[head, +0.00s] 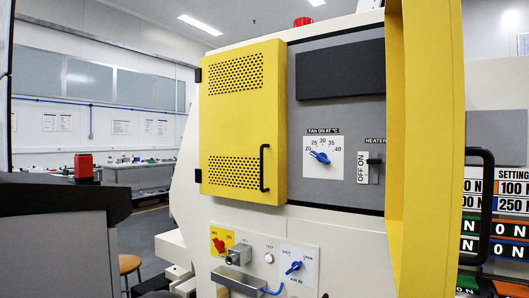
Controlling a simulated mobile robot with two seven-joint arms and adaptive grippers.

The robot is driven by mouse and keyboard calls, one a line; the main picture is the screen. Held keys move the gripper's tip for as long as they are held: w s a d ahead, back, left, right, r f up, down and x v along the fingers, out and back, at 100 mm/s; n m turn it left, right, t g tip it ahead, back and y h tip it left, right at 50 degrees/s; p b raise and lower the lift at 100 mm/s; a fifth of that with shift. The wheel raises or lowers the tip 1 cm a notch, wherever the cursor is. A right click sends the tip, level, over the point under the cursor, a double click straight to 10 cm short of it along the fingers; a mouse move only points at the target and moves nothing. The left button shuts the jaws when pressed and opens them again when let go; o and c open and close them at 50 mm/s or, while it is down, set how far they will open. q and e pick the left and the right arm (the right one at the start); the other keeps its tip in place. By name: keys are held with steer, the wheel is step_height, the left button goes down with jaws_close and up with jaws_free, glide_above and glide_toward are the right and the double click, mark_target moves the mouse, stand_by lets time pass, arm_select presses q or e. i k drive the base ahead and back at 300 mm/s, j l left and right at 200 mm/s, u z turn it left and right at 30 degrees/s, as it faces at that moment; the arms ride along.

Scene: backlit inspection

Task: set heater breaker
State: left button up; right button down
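Neither of my grippers is in view, and nothing touches the breaker.
Left of the breaker is a blue fan knob (319,157) on a white dial. A yellow perforated door (240,125) with a black handle (263,168) is further left. A yellow post (425,150) stands close on the right. Red and blue knobs sit below.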

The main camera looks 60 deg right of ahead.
mark_target(369, 161)
steer(key=u, duration=0.45)
steer(key=i+l+u, duration=0.1)
steer(key=u, duration=0.35)
steer(key=l+u, duration=0.15)
steer(key=u, duration=0.25)
steer(key=l+u, duration=0.15)
steer(key=u, duration=0.3)
steer(key=i+l+u, duration=0.1)
steer(key=u, duration=0.35)
steer(key=l+z, duration=0.4)
steer(key=i+l+z, duration=0.15)
steer(key=z, duration=0.3)
steer(key=i+l+z, duration=0.15)
steer(key=z, duration=0.75)
steer(key=l+z, duration=0.1)
steer(key=z, duration=0.4)
steer(key=i+z, duration=0.1)
steer(key=z, duration=1.35)
steer(key=i+j, duration=0.05)
